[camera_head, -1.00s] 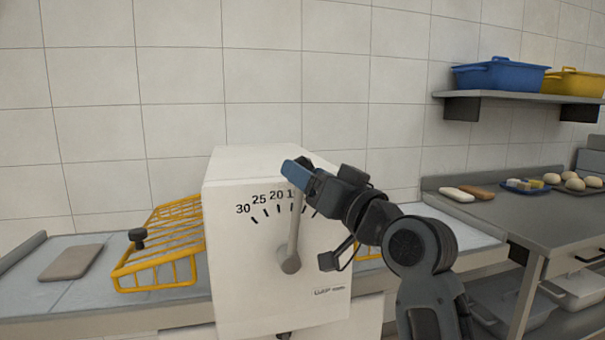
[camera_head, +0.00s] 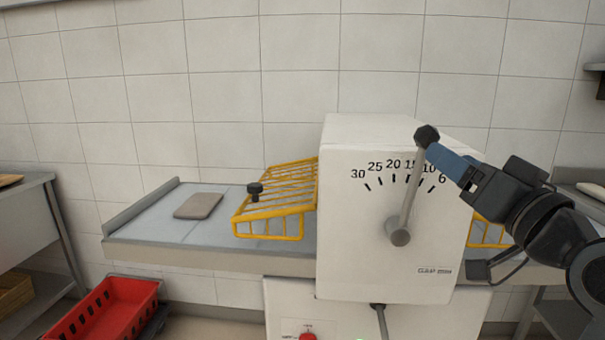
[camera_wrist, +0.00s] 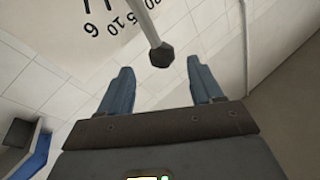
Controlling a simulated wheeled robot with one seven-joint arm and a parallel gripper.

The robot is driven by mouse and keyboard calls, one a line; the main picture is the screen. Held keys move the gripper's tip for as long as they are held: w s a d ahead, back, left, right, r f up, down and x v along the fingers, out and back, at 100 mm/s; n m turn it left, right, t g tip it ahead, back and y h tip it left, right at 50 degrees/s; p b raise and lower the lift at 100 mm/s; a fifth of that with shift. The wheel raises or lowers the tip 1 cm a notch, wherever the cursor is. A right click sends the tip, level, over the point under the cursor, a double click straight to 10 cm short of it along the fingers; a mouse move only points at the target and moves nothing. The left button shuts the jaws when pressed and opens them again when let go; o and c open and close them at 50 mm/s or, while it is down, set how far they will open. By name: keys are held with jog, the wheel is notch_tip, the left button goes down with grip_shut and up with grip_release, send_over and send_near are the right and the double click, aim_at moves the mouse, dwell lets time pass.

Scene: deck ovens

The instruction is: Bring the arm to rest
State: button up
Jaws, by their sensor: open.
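My gripper (camera_head: 447,163) is at the right in the head view, with its blue fingers near the black knob (camera_head: 427,135) at the top of the grey lever. In the wrist view the two blue fingers of my gripper (camera_wrist: 163,90) stand wide apart with nothing between them. The lever's knob (camera_wrist: 161,56) shows just beyond the fingertips there. The lever (camera_head: 408,195) leans slightly right on the front of the white machine (camera_head: 350,245), near the 10 to 15 marks of its printed scale.
A red crate (camera_head: 105,310) stands low at the left. A wall shelf (camera_head: 594,67) shows at the right edge.

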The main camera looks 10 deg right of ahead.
jog(key=s+a+f+g+h, duration=0.1)
jog(key=s+a+f+g, duration=0.1)
jog(key=s+f, duration=0.7)
jog(key=s+a+f+g+h, duration=0.1)
jog(key=s+f, duration=0.4)
jog(key=f, duration=0.7)
jog(key=s+a+f+n+g, duration=0.1)
jog(key=s+a+f, duration=0.1)
jog(key=s, duration=1)
jog(key=s+a+f+n+g+p, duration=0.1)
jog(key=s+a+f+n, duration=0.1)
jog(key=s, duration=1.1)
jog(key=shift+a+f+g+y, duration=0.3)
jog(key=shift+a+f, duration=0.35)
jog(key=shift+a, duration=0.5)
